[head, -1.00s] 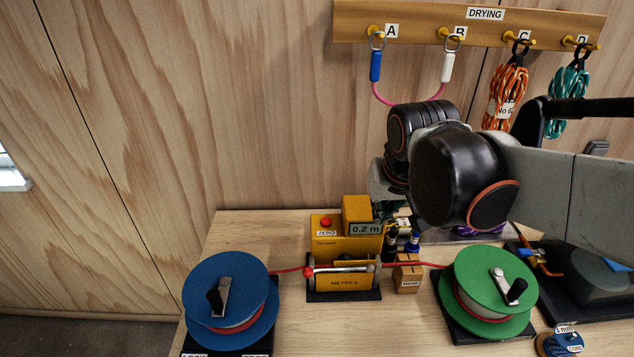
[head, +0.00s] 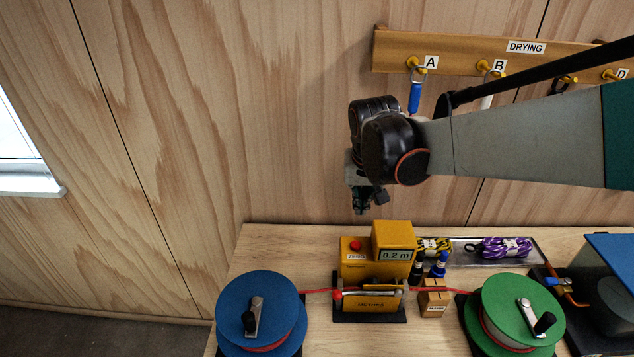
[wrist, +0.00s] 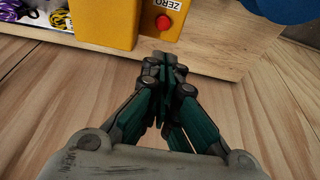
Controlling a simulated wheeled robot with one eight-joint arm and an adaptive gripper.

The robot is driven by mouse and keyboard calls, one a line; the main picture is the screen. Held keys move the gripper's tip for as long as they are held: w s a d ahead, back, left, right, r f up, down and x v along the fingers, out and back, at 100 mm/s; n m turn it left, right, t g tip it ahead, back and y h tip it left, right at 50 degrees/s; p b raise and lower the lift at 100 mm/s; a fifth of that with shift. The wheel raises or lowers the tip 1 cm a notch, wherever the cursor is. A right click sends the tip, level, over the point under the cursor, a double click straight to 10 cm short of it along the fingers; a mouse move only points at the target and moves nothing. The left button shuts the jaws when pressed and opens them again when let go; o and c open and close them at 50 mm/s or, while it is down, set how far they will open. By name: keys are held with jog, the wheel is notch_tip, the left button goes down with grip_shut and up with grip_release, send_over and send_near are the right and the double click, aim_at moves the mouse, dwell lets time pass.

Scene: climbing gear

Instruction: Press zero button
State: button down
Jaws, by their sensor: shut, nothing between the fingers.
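The red zero button (head: 356,245) is on top of the lower left part of the yellow metre counter (head: 393,238), beside a label reading ZERO. The counter's display reads 0.2 m. The button also shows in the wrist view (wrist: 163,22), at the top, beyond my fingertips. My gripper (head: 362,208) is shut and empty, in the air above the counter's left side and apart from the button. In the wrist view my shut fingers (wrist: 164,58) point toward the counter, just below the button in the picture.
A blue reel (head: 262,312) and a green reel (head: 515,312) stand either side of the counter, with a red cord running between them. Marker pens (head: 439,265) and a wooden block (head: 433,300) stand to its right. A drying rack (head: 480,60) hangs above.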

jog(key=b, duration=0.2)
send_near(356, 242)
jog(key=x, duration=0.2)
jog(key=w+x, duration=0.1)
jog(key=x, duration=0.2)
jog(key=shift+w, duration=0.2)
jog(key=shift+f, duration=0.55)
